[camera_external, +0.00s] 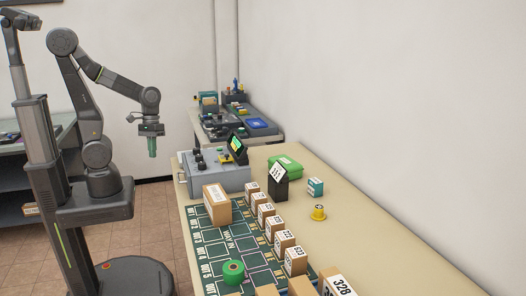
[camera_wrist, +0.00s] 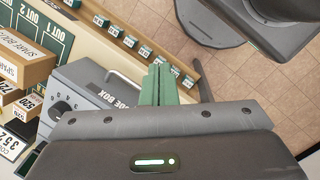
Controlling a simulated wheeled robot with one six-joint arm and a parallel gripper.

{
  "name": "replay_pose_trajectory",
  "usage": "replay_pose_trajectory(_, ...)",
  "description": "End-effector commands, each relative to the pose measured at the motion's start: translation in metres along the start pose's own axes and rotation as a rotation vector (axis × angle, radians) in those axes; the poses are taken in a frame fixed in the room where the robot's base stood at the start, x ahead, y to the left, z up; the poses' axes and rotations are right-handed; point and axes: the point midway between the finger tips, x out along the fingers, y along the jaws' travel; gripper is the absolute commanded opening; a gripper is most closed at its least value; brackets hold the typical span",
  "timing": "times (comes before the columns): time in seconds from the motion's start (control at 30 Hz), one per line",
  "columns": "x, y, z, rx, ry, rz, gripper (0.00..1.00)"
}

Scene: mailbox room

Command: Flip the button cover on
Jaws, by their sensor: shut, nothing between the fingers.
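My gripper (camera_external: 152,147) hangs in the air with its green fingers pointing down, left of the long table. In the wrist view its fingers (camera_wrist: 158,84) are shut together with nothing between them. I cannot pick out a button cover for certain in either view. A grey control box (camera_external: 222,178) with black knobs and a small tilted screen (camera_external: 237,148) stands at the table's far end, to the right of my gripper and apart from it. In the wrist view a grey box marked with lettering ending in "DE BOX" (camera_wrist: 90,92) shows a dial and a handle.
A second table behind holds several small devices and a blue item (camera_external: 256,124). The near table bears a green mat (camera_external: 205,238), several numbered cartons (camera_external: 283,241), green tape (camera_external: 233,271), a green case (camera_external: 285,167) and a yellow spool (camera_external: 319,212).

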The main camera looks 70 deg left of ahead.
Motion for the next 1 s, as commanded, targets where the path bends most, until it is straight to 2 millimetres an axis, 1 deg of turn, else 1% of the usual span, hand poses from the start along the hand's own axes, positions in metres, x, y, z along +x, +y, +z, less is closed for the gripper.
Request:
replay_pose_trajectory(0.03, -0.01, 0.015, -0.017, -0.089, -0.018, 0.029, 0.0)
replay_pose_trajectory(0.1, -0.024, 0.035, -0.039, -0.212, -0.045, 0.07, 0.0)
replay_pose_trajectory(0.17, -0.036, 0.051, -0.058, -0.316, -0.07, 0.105, 0.0)
replay_pose_trajectory(0.3, -0.062, 0.085, -0.105, -0.55, -0.141, 0.181, 0.0)
replay_pose_trajectory(0.4, -0.079, 0.105, -0.138, -0.7, -0.197, 0.229, 0.0)
replay_pose_trajectory(0.5, -0.093, 0.119, -0.166, -0.825, -0.25, 0.267, 0.0)
replay_pose_trajectory(0.6, -0.104, 0.129, -0.187, -0.916, -0.293, 0.295, 0.0)
replay_pose_trajectory(0.7, -0.111, 0.135, -0.2, -0.973, -0.322, 0.312, 0.0)
replay_pose_trajectory(0.8, -0.114, 0.137, -0.206, -1.002, -0.338, 0.32, 0.0)
replay_pose_trajectory(1.0, -0.115, 0.138, -0.208, -1.009, -0.342, 0.322, 0.0)
